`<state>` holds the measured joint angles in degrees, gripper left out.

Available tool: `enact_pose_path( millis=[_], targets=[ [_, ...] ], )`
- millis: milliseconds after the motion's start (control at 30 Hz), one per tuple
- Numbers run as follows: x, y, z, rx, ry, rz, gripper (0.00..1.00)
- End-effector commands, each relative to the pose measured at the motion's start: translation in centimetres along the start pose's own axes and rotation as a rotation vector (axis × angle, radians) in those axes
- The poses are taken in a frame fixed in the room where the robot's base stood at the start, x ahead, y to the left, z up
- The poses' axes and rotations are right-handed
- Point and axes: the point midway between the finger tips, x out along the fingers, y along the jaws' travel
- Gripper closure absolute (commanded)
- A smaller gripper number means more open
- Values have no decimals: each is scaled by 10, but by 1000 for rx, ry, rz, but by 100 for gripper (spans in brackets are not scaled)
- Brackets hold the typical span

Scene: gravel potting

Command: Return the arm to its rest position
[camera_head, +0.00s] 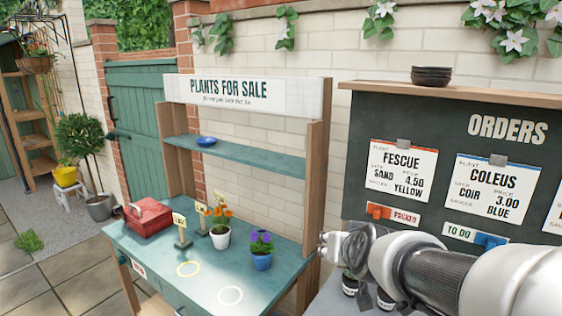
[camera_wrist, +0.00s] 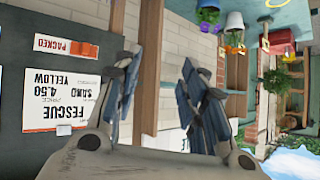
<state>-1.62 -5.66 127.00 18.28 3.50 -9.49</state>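My arm comes in from the right in the camera_head view, with my gripper (camera_head: 335,244) in front of the lower left part of the orders board (camera_head: 357,125). In the camera_wrist view my gripper (camera_wrist: 160,78) has its two fingers spread apart, with nothing between them. The wrist picture is upside down and shows the Fescue card (camera_wrist: 60,90) left of the fingers. The arm hides part of the counter below the board.
The sale stand (camera_head: 150,265) holds a red box (camera_head: 149,217), a white pot (camera_head: 220,238) with orange flowers and a blue pot (camera_head: 262,260) with purple flowers. Dark saucers (camera_head: 431,76) are stacked atop the board.

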Motion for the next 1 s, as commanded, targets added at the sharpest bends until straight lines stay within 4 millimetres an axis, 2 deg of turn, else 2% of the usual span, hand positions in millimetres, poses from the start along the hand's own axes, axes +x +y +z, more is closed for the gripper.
enact_pose_path(
  millis=[33, 200, 300, 400, 500, 600, 1000],
  targets=[
    [-28, -2, 16, -15, -47, -14, 62],
    [-108, 4, 94, -71, -262, -17, 62],
    [-149, 15, 139, -95, -375, 9, 62],
    [-180, 27, 174, -110, -460, 41, 62],
    [-199, 35, 198, -118, -518, 67, 62],
    [-208, 40, 209, -120, -547, 81, 62],
    [-210, 40, 211, -121, -554, 83, 62]
  ],
)
